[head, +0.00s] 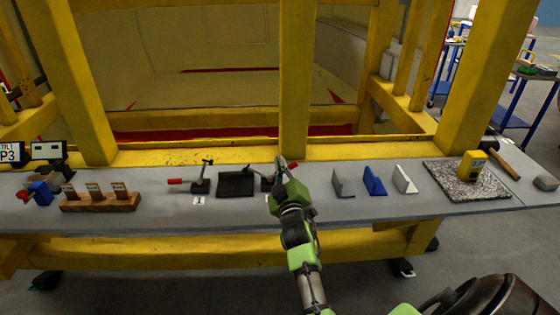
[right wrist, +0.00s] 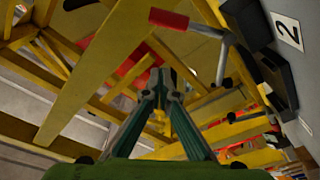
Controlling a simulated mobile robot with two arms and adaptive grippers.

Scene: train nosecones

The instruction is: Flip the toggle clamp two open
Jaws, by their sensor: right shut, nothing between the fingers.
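Toggle clamp two (head: 266,181) is on the grey shelf in the head view, mostly hidden behind my right gripper (head: 281,163); only a bit of its red handle and dark base shows. In the right wrist view the clamp's red handle (right wrist: 168,19) and bent metal bar (right wrist: 223,60) stand at the top, beside its label "2" (right wrist: 288,30). My right gripper (right wrist: 160,80) is shut and empty, its fingertips close to the clamp but apart from the handle in the wrist view. My left gripper is not in view.
Toggle clamp one (head: 200,184) stands left, beyond a dark plate (head: 236,184). A wooden block with cards (head: 100,202) is farther left. Grey, blue (head: 374,181) and white brackets stand right, then a yellow device (head: 472,166) on a speckled mat. A yellow post (head: 294,80) rises behind the gripper.

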